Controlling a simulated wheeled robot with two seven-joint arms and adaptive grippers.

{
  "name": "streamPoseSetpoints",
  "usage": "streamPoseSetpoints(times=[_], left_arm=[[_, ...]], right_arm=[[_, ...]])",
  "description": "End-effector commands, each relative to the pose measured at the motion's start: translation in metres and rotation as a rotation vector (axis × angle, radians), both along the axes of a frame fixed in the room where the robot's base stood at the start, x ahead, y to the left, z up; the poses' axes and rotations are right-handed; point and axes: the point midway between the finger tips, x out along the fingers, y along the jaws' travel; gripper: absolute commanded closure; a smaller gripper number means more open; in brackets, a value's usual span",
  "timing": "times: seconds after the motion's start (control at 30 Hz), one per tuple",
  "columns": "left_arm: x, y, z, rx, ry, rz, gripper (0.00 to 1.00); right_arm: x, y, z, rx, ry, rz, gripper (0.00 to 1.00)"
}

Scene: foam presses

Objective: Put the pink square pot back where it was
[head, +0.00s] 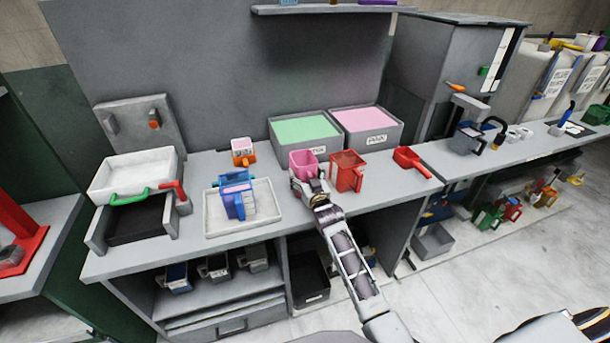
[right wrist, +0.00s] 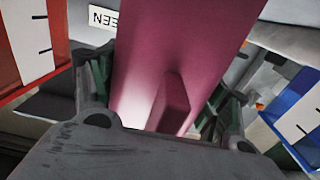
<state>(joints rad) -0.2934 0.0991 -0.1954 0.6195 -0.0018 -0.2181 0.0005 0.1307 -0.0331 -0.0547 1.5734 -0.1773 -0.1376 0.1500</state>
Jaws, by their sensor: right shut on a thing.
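The pink square pot (head: 303,162) is at the middle of the bench in the head view, just in front of the bins at the back. My right gripper (head: 311,184) is shut on it. In the right wrist view the pink pot (right wrist: 180,60) fills the middle, between the two fingers of my right gripper (right wrist: 160,110). I cannot tell whether the pot touches the bench. My left gripper is not in view.
A red square pot (head: 347,172) stands close on the right. Bins with green (head: 305,129) and pink (head: 364,119) contents are behind. A white tray (head: 262,224) with a blue pot (head: 234,200) lies left. An orange-and-white pot (head: 243,152) stands behind it. A red scoop (head: 412,161) lies right.

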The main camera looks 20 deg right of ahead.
Motion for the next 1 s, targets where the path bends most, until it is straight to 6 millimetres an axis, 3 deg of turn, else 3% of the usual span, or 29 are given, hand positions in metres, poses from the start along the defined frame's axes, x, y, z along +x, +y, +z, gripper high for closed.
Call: streamPoseSetpoints(times=[0.17,0.2,0.33,1.0], left_arm=[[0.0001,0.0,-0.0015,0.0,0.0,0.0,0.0],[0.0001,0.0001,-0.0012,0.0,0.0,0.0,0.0],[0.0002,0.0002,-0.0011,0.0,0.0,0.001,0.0],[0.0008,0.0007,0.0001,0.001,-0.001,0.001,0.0]], right_arm=[[0.0001,0.0,-0.0024,0.0,-0.001,0.0,0.51],[0.0,0.0,-0.0027,0.0,0.0,0.0,0.21],[0.0,0.0,-0.0025,0.0,0.0,0.0,0.04],[-0.0064,-0.0002,-0.0004,0.0,0.0,0.0,0.03]])
